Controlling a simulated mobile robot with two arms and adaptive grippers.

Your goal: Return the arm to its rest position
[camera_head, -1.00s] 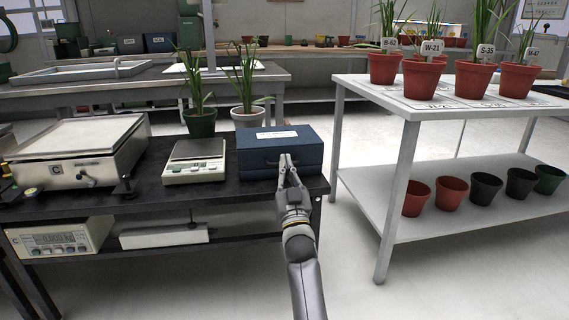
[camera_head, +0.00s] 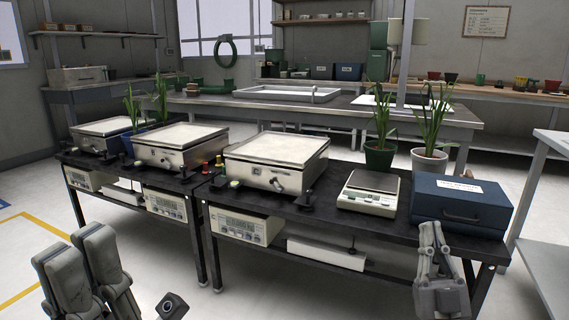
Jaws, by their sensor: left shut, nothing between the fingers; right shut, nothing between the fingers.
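My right gripper (camera_head: 430,228) is at the lower right, in front of the dark blue case (camera_head: 460,205). Its fingers point up and are shut with nothing between them. It overlaps the case's lower left in the picture; I cannot tell if they touch. My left gripper (camera_head: 72,245) shows large and close at the bottom left, shut and empty, over the floor in front of the bench. Most of both arms is out of view.
The black bench (camera_head: 325,215) carries several large balances, a small scale (camera_head: 369,190), a green potted plant (camera_head: 380,155) and a white potted plant (camera_head: 429,161). Display boxes (camera_head: 245,227) sit on its lower shelf. A white table (camera_head: 540,240) stands at the right edge. Floor in front is clear.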

